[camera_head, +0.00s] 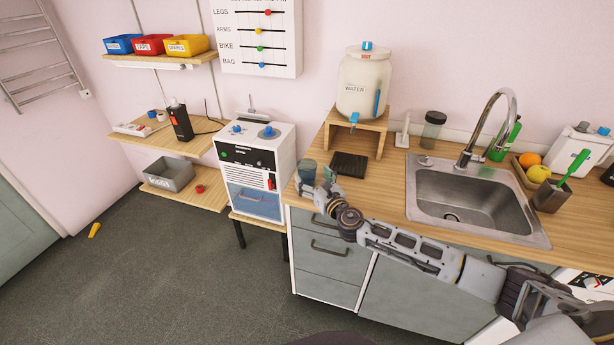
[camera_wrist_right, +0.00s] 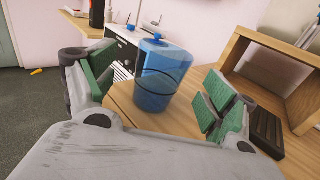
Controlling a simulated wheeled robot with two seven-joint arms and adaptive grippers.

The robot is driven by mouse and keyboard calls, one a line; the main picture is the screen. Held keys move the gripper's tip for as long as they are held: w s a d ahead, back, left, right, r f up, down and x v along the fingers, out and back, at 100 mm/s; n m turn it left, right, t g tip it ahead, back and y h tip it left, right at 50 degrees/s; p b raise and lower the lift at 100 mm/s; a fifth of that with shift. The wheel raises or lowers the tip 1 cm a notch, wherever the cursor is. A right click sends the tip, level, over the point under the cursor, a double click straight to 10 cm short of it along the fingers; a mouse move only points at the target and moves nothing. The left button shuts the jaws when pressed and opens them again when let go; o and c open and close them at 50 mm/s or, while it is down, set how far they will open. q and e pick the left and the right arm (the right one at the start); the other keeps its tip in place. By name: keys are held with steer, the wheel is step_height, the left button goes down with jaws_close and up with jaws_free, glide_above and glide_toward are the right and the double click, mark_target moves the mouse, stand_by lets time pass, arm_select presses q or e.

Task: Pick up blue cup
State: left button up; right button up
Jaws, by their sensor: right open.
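The blue cup (camera_wrist_right: 160,82) is see-through and stands upright on the wooden counter. In the head view it (camera_head: 308,171) is at the counter's left end, partly hidden by my right gripper (camera_head: 317,184). In the right wrist view my right gripper (camera_wrist_right: 154,95) is open, with one green-padded finger on each side of the cup. There are gaps between the cup and both finger pads, so the cup is not held. My left gripper is not in view.
A dark ridged drip tray (camera_head: 349,164) lies right of the cup, before a wooden stand (camera_head: 379,128) bearing a water jar (camera_head: 363,85). A white appliance (camera_head: 255,163) stands left of the counter. The sink (camera_head: 470,199) is further right.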

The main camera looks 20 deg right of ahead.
mark_target(303, 165)
steer(key=shift+w, duration=0.15)
steer(key=shift+w+r, duration=0.1)
steer(key=shift+w, duration=0.1)
steer(key=shift+w+a, duration=0.1)
steer(key=shift+w, duration=1.3)
steer(key=shift+w+a, duration=0.2)
steer(key=shift+w, duration=0.6)
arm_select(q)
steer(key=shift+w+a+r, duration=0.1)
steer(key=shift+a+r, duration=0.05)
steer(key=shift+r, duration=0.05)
